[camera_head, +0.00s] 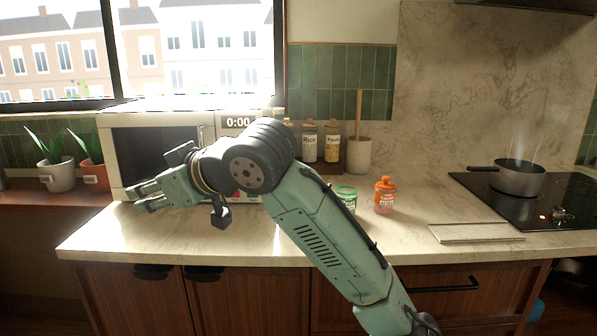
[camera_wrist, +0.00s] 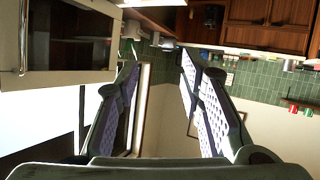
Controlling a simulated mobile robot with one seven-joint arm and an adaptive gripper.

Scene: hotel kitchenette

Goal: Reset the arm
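My gripper (camera_head: 143,196) is at the left in the head view, in front of the white microwave (camera_head: 117,160) and above the counter. My arm reaches up from the bottom right and bends to the left. In the wrist view my gripper (camera_wrist: 160,75) has its two fingers spread apart, with nothing between them. The arm hides part of the microwave and of the counter behind it.
A steaming pan (camera_head: 520,180) sits on the hob (camera_head: 490,205). Potted plants (camera_head: 56,175) stand left. The front counter is clear.

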